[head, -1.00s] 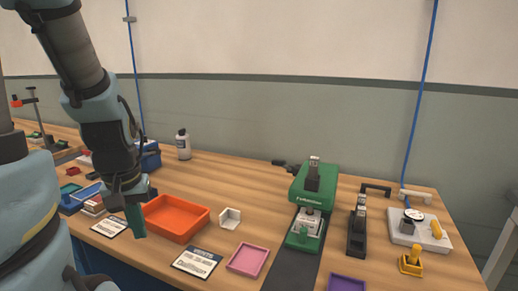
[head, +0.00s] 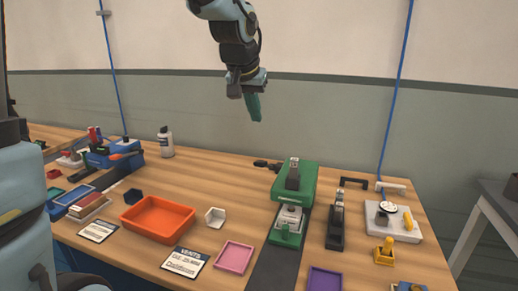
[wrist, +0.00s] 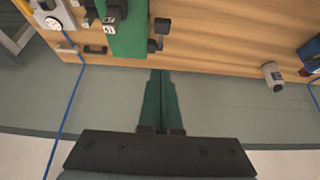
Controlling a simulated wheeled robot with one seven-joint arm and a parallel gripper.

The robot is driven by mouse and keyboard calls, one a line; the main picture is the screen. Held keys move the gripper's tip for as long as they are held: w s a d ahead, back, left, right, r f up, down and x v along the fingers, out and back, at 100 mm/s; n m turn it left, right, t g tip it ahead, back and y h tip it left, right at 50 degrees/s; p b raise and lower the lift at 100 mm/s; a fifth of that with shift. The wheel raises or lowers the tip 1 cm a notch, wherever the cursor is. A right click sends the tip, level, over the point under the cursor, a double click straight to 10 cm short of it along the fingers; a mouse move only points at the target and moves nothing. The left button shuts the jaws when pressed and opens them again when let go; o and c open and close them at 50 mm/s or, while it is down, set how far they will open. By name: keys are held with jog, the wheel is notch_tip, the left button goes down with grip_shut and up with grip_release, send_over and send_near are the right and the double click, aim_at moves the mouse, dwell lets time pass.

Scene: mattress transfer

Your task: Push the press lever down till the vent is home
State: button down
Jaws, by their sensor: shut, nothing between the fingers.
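The green press (head: 295,182) stands toward the back right of the bench, and its green body (wrist: 126,35) shows at the top of the wrist view. Its black lever (head: 266,165) sticks out to the left at the back, and its dark end shows in the wrist view (wrist: 158,34). A pale part (head: 290,215) sits in the green fixture in front of the press; I cannot tell how deep any vent sits. My gripper (head: 257,119) has green fingers (wrist: 159,73), closed together and empty, high above the bench and apart from the lever.
A black press (head: 336,228) and a white gauge board (head: 394,222) stand to the right. An orange tray (head: 157,218), a pink tray (head: 234,258) and a purple tray (head: 325,279) lie in front. A white bottle (head: 166,143) stands at the back left. The wall is behind.

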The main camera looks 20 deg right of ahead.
jog(key=shift+f, duration=0.15)
jog(key=p, duration=0.2)
send_over(261, 161)
jog(key=f, duration=0.8)
jog(key=shift+s+a+f, duration=0.1)
jog(key=shift+s+a, duration=0.15)
jog(key=shift+s, duration=0.05)
jog(key=f, duration=0.3)
jog(key=shift+s+a+f, duration=0.15)
jog(key=shift+s+a, duration=0.05)
jog(key=shift+a+f, duration=0.1)
jog(key=shift+f, duration=0.4)
jog(key=shift+f, duration=0.1)
